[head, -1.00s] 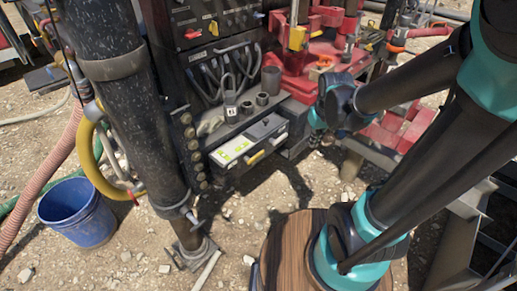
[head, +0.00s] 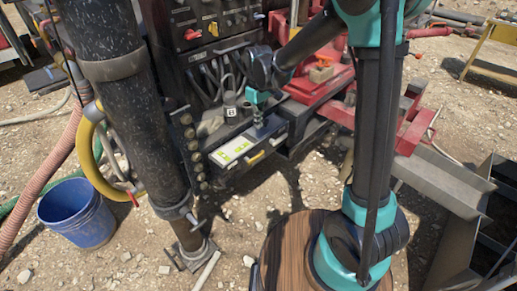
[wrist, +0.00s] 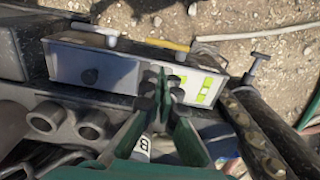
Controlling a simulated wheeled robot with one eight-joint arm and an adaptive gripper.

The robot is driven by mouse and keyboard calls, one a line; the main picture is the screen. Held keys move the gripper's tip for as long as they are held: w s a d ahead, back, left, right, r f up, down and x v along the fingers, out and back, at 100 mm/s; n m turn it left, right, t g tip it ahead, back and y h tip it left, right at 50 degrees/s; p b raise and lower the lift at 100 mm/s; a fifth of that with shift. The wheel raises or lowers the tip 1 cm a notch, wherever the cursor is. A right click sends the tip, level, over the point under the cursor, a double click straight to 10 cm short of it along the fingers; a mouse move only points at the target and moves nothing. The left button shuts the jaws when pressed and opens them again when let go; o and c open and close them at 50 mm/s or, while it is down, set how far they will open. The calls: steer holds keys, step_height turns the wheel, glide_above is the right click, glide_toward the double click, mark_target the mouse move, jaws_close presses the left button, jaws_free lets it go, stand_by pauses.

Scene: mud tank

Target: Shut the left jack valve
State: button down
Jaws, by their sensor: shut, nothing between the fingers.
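The valve box (head: 236,172) hangs under the machine's control panel, with yellow-green labels (head: 233,151) on top. I cannot tell which is the left jack valve. My gripper (head: 258,121) is over the box in the head view and covers part of its top. In the wrist view my gripper (wrist: 162,92) is shut and empty, above the box near the labels (wrist: 205,90); contact cannot be told.
A thick black post (head: 140,130) stands left of the box. A blue bucket (head: 76,213) is on the gravel at left. Dark cylinders (wrist: 92,125) sit behind the box. A red frame (head: 315,90) is at right.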

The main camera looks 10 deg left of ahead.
mark_target(259, 153)
step_height(259, 153, down, 14)
stand_by(0.8)
